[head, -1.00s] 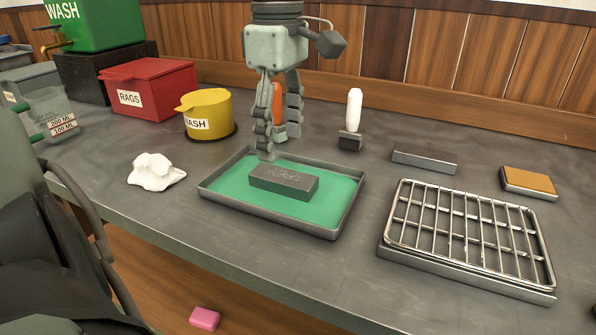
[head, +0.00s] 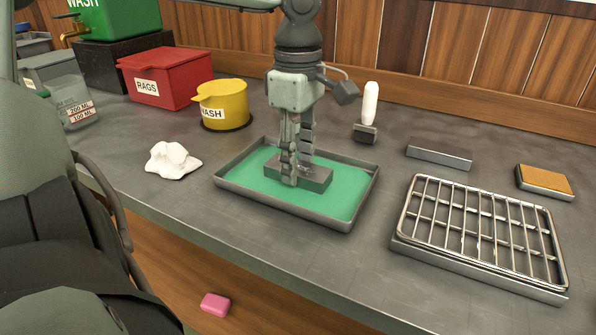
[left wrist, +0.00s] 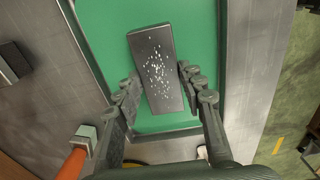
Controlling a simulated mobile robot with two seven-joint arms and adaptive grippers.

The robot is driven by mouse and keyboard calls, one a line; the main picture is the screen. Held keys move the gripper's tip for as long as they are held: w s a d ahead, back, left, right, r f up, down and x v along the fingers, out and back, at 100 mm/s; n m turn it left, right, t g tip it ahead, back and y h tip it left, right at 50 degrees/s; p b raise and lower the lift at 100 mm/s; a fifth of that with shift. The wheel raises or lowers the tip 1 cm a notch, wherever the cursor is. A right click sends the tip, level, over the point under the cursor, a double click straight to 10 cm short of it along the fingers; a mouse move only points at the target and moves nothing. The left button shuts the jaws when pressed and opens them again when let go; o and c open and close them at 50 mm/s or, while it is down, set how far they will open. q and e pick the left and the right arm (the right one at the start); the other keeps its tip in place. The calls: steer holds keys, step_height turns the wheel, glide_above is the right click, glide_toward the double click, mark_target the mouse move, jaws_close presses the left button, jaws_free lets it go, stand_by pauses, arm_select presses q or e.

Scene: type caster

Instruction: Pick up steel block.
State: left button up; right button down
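A dark grey steel block (head: 316,178) with pale marks on its top lies flat in a green-floored tray (head: 235,181). In the left wrist view the block (left wrist: 157,75) lies lengthwise between my fingers. My left gripper (head: 297,172) points down over the tray, with its fingers straddling the block's long sides. In the left wrist view the left gripper (left wrist: 159,75) has a finger at each side of the block, with narrow gaps seeming to show, so it looks open around it. The fingers hide part of the block in the head view. My right gripper is not in view.
A grey bar (head: 439,155), a white-handled tool (head: 368,115) and a wire rack (head: 482,232) stand right of the tray. A white crumpled cloth (head: 172,160), yellow pot (head: 224,105) and red rags box (head: 165,78) are left. A pink block (head: 215,304) lies below the bench edge.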

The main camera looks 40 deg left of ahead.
arm_select(q)
jaws_close()
steer(key=shift+w+r, duration=0.1)
steer(key=shift+r, duration=0.05)
